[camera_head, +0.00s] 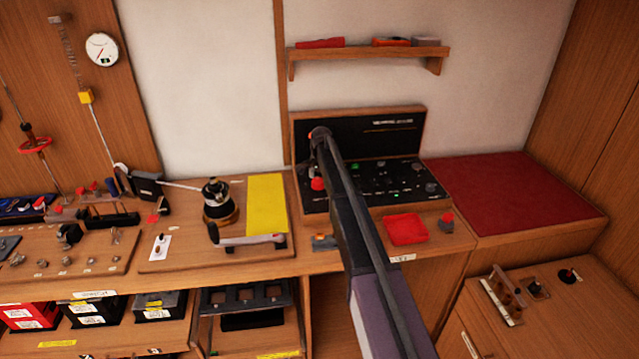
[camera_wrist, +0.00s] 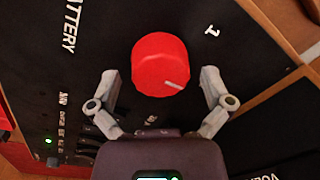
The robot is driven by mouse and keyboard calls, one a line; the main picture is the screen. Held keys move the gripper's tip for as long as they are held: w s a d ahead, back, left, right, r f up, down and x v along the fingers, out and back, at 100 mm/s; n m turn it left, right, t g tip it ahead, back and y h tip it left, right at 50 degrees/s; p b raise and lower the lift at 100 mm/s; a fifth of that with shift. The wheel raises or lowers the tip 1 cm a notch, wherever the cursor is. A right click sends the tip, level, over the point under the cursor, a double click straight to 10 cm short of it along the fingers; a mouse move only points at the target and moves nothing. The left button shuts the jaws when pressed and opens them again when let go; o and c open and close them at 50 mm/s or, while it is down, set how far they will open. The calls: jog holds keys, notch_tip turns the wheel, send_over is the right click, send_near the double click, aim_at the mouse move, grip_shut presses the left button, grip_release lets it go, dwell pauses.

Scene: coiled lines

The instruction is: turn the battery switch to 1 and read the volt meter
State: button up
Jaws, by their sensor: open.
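The battery switch is a round red knob (camera_wrist: 160,65) on a black panel, under the word BATTERY. Its white pointer line points to the lower right in the wrist view, away from the white "1" at upper right. My gripper (camera_wrist: 159,77) is open, with one finger on each side of the knob and visible gaps between. The knob also shows in the head view (camera_head: 318,184), below my arm's end.
The switch panel (camera_head: 380,180) has a raised black lid (camera_head: 365,135) behind it. A red cloth-like square (camera_head: 405,229) and a small red-topped thing (camera_head: 447,221) lie in front. A winch-like device (camera_head: 220,200) stands left. A round gauge (camera_head: 101,48) hangs on the left wall.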

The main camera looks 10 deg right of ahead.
jog(key=c, duration=1.1)
jog(key=shift+s+n, duration=0.1)
jog(key=shift+n, duration=0.2)
jog(key=n, duration=0.5)
jog(key=shift+n, duration=0.3)
jog(key=n, duration=0.5)
jog(key=shift+a+n+g, duration=0.1)
jog(key=shift+n+g, duration=0.2)
jog(key=shift+n, duration=0.1)
jog(key=o, duration=1.1)
